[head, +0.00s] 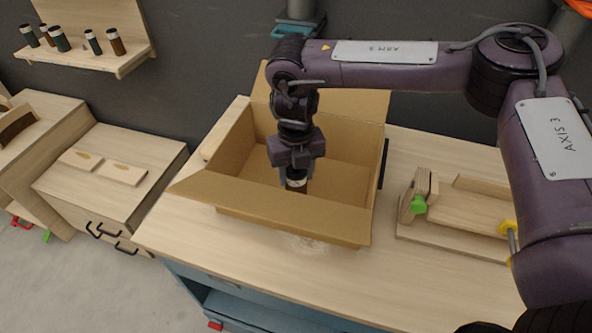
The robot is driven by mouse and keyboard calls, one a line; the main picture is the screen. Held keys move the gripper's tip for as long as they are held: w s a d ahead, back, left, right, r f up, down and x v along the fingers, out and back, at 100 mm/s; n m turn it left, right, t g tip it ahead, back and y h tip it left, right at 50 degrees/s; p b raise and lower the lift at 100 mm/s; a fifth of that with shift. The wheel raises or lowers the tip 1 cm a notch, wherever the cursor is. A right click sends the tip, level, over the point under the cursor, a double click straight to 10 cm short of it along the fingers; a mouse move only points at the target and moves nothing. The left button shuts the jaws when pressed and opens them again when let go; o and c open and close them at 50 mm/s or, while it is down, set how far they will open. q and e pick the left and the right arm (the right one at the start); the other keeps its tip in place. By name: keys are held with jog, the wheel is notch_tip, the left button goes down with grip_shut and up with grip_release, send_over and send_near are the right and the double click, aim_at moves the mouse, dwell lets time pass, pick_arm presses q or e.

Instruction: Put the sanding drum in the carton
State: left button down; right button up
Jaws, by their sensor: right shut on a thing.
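The open cardboard carton (330,217) stands on the wooden workbench with its flaps spread. My right gripper (296,184) points straight down over the carton, between its walls in the picture. It is shut on the sanding drum (296,186), a small dark cylinder with a pale band, held upright. The front part of the carton lies just below the drum in view; I cannot tell how far the drum is above the carton floor. My left gripper is not in view.
A wooden jig with a green knob (418,204) lies on the bench right of the carton. A wall shelf (100,58) at upper left holds several similar dark cylinders. A lower cabinet (120,200) at left carries two small wooden pieces. Bare bench lies in front of the carton.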

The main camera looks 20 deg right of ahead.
jog(key=shift+f, duration=0.2)
jog(key=shift+f, duration=0.1)
jog(key=o, duration=1.1)
notch_tip(320, 180, up, 12)
jog(key=shift+r+b, duration=0.15)
jog(key=shift+b, duration=0.3)
